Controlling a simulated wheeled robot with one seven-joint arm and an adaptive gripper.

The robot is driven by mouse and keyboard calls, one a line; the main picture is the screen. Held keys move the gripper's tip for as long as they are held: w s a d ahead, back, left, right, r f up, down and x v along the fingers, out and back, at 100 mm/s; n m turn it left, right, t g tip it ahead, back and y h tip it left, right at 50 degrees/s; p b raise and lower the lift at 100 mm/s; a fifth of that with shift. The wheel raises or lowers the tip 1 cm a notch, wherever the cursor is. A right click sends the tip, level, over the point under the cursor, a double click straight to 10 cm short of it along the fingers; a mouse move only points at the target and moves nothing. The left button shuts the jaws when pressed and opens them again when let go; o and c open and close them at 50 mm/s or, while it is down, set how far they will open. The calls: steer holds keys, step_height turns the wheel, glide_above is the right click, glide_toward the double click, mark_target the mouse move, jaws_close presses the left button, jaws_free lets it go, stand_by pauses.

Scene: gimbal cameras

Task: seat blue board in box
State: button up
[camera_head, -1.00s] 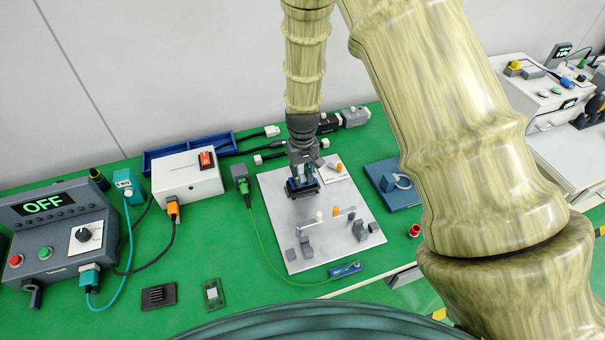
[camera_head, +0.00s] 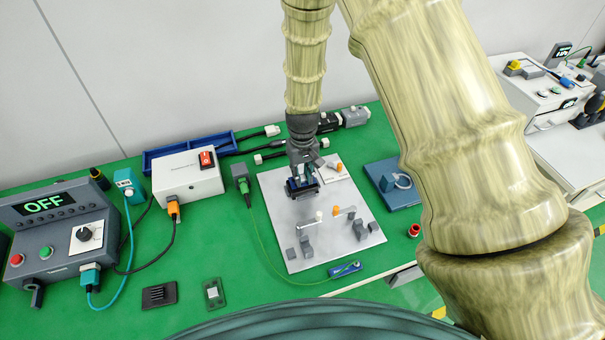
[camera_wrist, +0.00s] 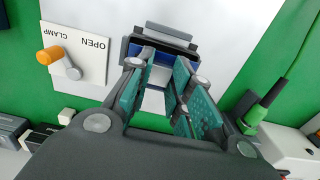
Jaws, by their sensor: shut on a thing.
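In the wrist view, my gripper (camera_wrist: 164,68) has its teal fingers around a blue piece (camera_wrist: 158,57), which I take to be the blue board, and is shut on it. The board lies against a dark grey box-like fixture (camera_wrist: 162,33); how deep it sits is hidden by the fingers. In the head view, my gripper (camera_head: 302,172) points down over this dark fixture (camera_head: 303,192) on the upper part of a light grey plate (camera_head: 285,230). Blue shows between the fingers and the fixture there.
An OPEN/CLAMP label with an orange-knobbed lever (camera_wrist: 55,58) is beside the fixture. Grey blocks and small levers (camera_head: 340,212) stand lower on the plate.

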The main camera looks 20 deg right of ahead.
steer(key=shift+f+b, duration=0.3)
steer(key=shift+f, duration=0.55)
steer(key=o, duration=1)
steer(key=shift+c, duration=0.2)
step_height(320, 180, up, 12)
stand_by(0.5)
